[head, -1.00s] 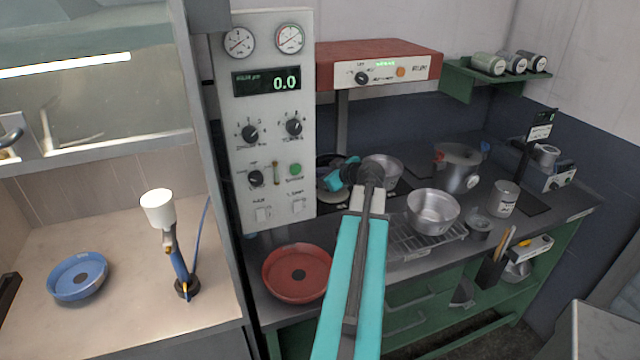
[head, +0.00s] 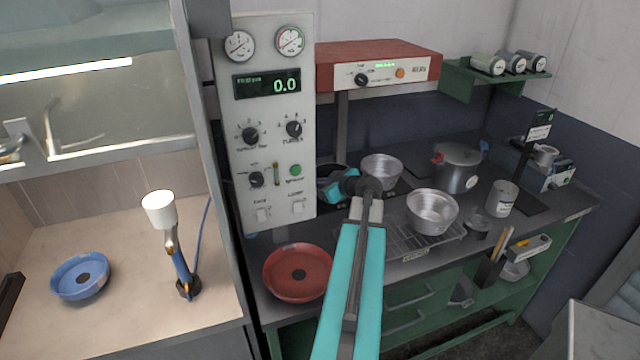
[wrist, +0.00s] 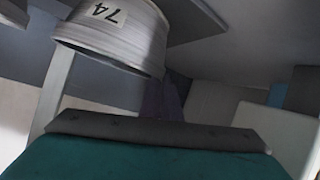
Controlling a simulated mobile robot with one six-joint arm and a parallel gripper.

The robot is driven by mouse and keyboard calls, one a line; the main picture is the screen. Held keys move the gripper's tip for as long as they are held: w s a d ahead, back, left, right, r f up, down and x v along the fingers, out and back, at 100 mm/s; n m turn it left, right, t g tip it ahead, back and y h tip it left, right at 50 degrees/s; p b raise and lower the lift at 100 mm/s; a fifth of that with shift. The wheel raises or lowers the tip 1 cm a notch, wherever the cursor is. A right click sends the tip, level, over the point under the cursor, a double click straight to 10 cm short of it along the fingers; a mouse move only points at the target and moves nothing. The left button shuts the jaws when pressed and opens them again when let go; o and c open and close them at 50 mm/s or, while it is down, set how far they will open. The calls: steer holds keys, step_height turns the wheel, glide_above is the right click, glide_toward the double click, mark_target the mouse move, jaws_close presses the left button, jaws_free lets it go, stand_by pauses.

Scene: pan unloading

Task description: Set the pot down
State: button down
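Two open metal pots stand on the dark bench in the head view: one (head: 432,214) on the wire rack and one (head: 381,168) behind my wrist. A lidded pot (head: 457,170) with red and blue handles stands further right. My gripper (head: 333,187) is the teal part beyond my dark wrist, low over the bench beside a dark round pan (head: 328,171). Its fingertips are hidden or too small to read. In the wrist view, a metal pot (wrist: 112,42) labelled 74 hangs at the upper left, apart from the teal and grey gripper body. I see no pot clearly gripped.
A red round dish (head: 298,272) sits at the bench's front left. A wire rack (head: 410,243) lies under the nearer pot. A panel with gauges (head: 265,120) rises at the left. A tin (head: 502,198) and a small dish (head: 477,228) crowd the right.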

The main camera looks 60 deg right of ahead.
steer(key=c, duration=2.4)
jaws_free()
steer(key=shift+f, duration=0.15)
steer(key=shift+c, duration=0.2)
steer(key=o, duration=0.4)
steer(key=shift+o, duration=0.2)
steer(key=shift+s+r, duration=0.1)
steer(key=shift+r, duration=0.1)
steer(key=shift+s+a+r, duration=0.1)
steer(key=shift+s+a, duration=0.1)
steer(key=shift+s, duration=0.15)
steer(key=b+v, duration=0.3)
steer(key=v, duration=0.8)
steer(key=shift+b, duration=0.35)
